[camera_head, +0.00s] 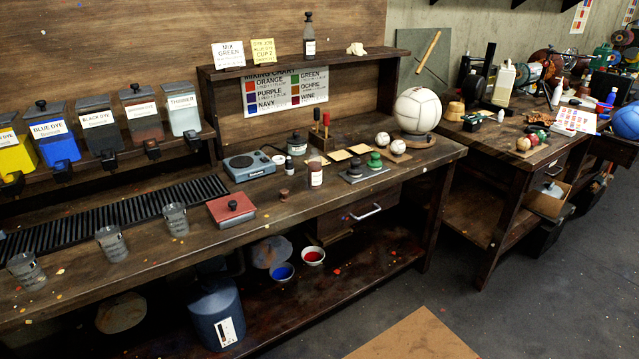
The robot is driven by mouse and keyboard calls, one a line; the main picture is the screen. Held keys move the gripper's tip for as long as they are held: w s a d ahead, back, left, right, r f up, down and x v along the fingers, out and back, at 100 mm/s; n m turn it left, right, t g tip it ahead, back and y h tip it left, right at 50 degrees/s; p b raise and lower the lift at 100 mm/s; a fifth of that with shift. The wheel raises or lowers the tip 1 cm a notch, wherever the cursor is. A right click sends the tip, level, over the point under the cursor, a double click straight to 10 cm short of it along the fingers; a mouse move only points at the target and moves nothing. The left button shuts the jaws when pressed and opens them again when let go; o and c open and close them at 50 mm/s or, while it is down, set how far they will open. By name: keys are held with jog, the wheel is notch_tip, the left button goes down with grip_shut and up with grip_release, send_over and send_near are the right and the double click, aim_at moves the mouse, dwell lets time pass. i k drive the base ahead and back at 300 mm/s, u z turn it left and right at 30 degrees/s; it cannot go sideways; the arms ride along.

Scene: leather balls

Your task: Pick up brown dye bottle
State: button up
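A small bottle (315,173) with a reddish-brown body and a pale label stands upright on the long workbench (400,177), right of the red box. A taller dark bottle (309,36) with a white label stands upright on the raised shelf above the mixing chart. The labels on both are too small to read, so I cannot tell for sure which is the brown dye bottle. My gripper is not in view.
Near the small bottle are a grey scale (250,166), a red box (231,208), a dark tray with knobbed weights (362,172) and a large white ball (418,109). Clear cups (112,243) line the bench's left front. Floor is open at the right.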

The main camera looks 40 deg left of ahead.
aim_at(314, 161)
jog(key=k, duration=0.7)
jog(key=z, duration=1.6)
jog(key=k, duration=0.15)
jog(key=u, duration=3.95)
jog(key=i, duration=1)
jog(key=u, duration=0.05)
